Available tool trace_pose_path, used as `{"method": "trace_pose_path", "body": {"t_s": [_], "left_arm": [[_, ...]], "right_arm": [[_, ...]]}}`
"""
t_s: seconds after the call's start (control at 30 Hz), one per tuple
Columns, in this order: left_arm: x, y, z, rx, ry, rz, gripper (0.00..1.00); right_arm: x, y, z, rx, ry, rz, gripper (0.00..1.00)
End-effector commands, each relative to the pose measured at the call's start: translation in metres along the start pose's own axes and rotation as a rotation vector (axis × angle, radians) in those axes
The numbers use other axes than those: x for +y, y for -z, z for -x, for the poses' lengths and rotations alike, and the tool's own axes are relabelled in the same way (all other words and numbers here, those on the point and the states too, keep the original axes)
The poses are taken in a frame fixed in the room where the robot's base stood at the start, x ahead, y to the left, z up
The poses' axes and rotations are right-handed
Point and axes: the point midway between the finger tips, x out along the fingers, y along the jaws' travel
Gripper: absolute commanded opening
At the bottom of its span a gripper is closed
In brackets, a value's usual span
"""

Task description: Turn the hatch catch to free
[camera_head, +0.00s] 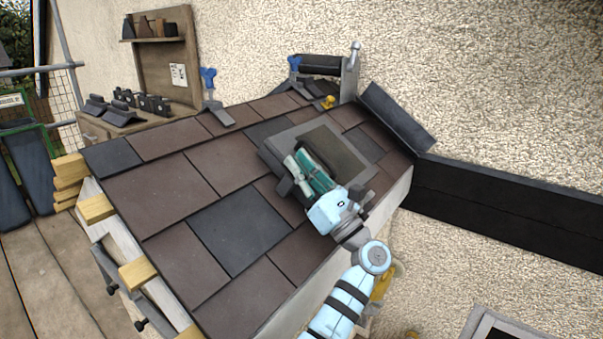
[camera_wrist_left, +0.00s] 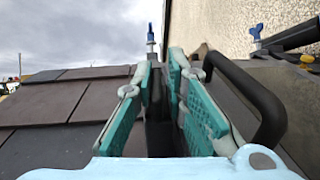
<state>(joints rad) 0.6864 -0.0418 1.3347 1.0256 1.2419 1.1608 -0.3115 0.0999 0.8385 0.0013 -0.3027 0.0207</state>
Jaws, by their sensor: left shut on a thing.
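The hatch (camera_head: 345,152) is a grey-framed panel with a dark pane, set in the sloping tiled roof. My left gripper (camera_head: 304,168) is over its left side, its green pads together on a narrow dark piece, apparently the hatch catch. The wrist view shows this dark catch (camera_wrist_left: 158,132) between the pads of my left gripper (camera_wrist_left: 162,68). The fingers hide most of the catch, so I cannot tell which way it is turned. A black curved handle (camera_wrist_left: 268,100) stands just right of the fingers. My right gripper is not in view.
Brown and dark slate tiles (camera_head: 239,229) surround the hatch. Blue-handled tools (camera_head: 208,78) stand near the roof's top edge. A wooden bench (camera_head: 92,127) holds several dark parts at the upper left. A dark gutter-like strip (camera_head: 500,215) runs along the wall at right.

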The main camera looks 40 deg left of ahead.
Motion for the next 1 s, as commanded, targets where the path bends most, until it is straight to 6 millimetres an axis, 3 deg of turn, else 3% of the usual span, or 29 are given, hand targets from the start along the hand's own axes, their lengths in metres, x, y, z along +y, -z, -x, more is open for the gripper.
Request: {"method": "trace_pose_path", "body": {"t_s": [0.23,0.27,0.33,0.67,0.77,1.0], "left_arm": [[0.001,0.002,0.001,0.005,-0.004,-0.004,0.0],[0.001,0.002,0.001,0.005,-0.003,-0.004,0.17],[0.001,0.002,0.001,0.004,-0.002,-0.003,0.28],[-0.001,0.0,0.004,0.002,0.002,0.0,0.28],[-0.001,0.0,0.019,0.004,0.004,0.0,0.28],[-0.001,0.001,0.084,0.006,0.004,-0.002,0.28]], "right_arm": [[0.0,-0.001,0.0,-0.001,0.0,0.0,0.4],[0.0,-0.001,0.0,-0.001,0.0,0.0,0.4],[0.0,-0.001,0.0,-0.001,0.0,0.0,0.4],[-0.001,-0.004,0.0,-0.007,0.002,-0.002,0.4],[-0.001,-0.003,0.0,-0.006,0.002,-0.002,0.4],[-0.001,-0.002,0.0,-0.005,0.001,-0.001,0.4]]}}
